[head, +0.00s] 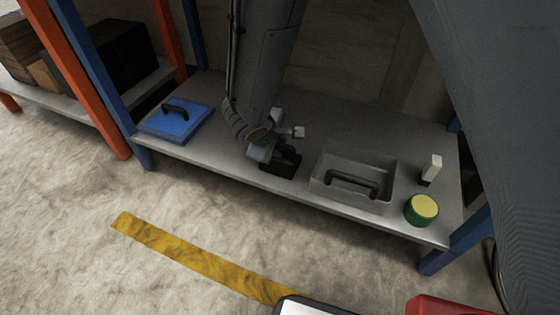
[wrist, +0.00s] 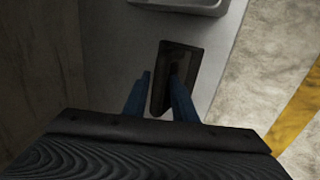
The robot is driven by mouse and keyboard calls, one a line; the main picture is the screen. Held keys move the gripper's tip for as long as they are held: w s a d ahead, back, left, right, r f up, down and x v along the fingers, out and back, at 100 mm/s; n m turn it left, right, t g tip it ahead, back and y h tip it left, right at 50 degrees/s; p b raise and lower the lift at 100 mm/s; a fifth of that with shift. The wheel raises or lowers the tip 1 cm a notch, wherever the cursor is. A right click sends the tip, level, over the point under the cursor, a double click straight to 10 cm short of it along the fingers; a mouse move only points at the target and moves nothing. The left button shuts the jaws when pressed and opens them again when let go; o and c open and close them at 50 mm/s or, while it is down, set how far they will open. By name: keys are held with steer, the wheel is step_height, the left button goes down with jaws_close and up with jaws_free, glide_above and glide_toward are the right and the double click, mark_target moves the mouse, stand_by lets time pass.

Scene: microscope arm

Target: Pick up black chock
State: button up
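The black chock (head: 285,165) sits on the grey shelf, just under my gripper (head: 279,146) in the head view. The wrist view shows the dark chock (wrist: 178,62) lying lengthwise below the fingers. My gripper (wrist: 160,76) is open, with two blue fingers and a gap between them. In the wrist view the left finger lies along the chock's left side, and the right finger crosses in front of the chock. Whether either finger touches the chock cannot be told. Part of the chock is hidden by the fingers.
On the same shelf (head: 225,157) are a blue case (head: 178,122) at left, a grey tray with a black handle (head: 352,184) right of the chock, a green-yellow tin (head: 422,209) and a small white-and-black item (head: 432,168). A blue post (head: 88,50) stands left.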

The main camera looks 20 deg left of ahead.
jaws_close()
steer(key=shift+r, duration=0.1)
stand_by(1.3)
